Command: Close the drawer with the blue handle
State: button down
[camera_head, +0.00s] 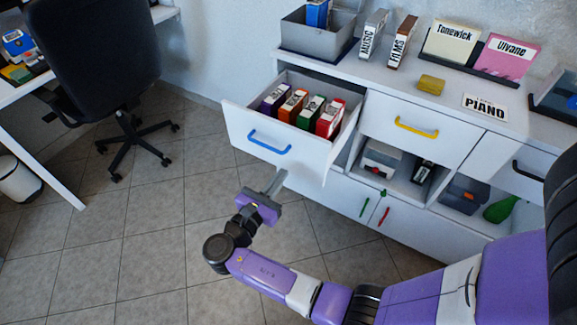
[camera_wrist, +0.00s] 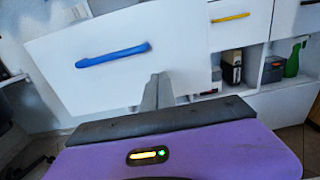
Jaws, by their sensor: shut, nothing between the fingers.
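The drawer with the blue handle (camera_head: 270,143) is pulled out from the white cabinet, its front panel (camera_head: 306,158) facing my arm. Several coloured boxes stand in a row inside it, purple, orange, green and red. My gripper (camera_head: 277,181) is shut and empty, just in front of the drawer front and below the blue handle. In the wrist view the blue handle (camera_wrist: 113,55) is up and left of my gripper's fingers (camera_wrist: 158,85). Whether the fingertips touch the panel I cannot tell.
A shut drawer with a yellow handle (camera_head: 417,127) is to the right. Open shelves below it hold a box (camera_head: 381,160) and a green bottle (camera_head: 502,209). The cabinet top carries a grey bin (camera_head: 313,40) and signs. A black office chair (camera_head: 95,60) stands left; the tiled floor between is clear.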

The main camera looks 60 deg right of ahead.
aim_at(295, 159)
jog(key=shift+w+d, duration=0.1)
jog(key=shift+d, duration=2.3)
jog(key=shift+d, duration=0.15)
jog(key=shift+d, duration=0.65)
jog(key=d+b, duration=0.1)
jog(key=d, duration=0.7)
jog(key=d+b, duration=0.1)
jog(key=d, duration=0.8)
jog(key=d+b, duration=0.1)
jog(key=d, duration=0.7)
jog(key=shift+w+d+f+b, duration=0.1)
jog(key=shift+w+d+b, duration=0.05)
jog(key=shift+w+b, duration=0.25)
jog(key=shift+d, duration=0.65)
jog(key=shift+d+r, duration=0.15)
jog(key=shift+r, duration=0.1)
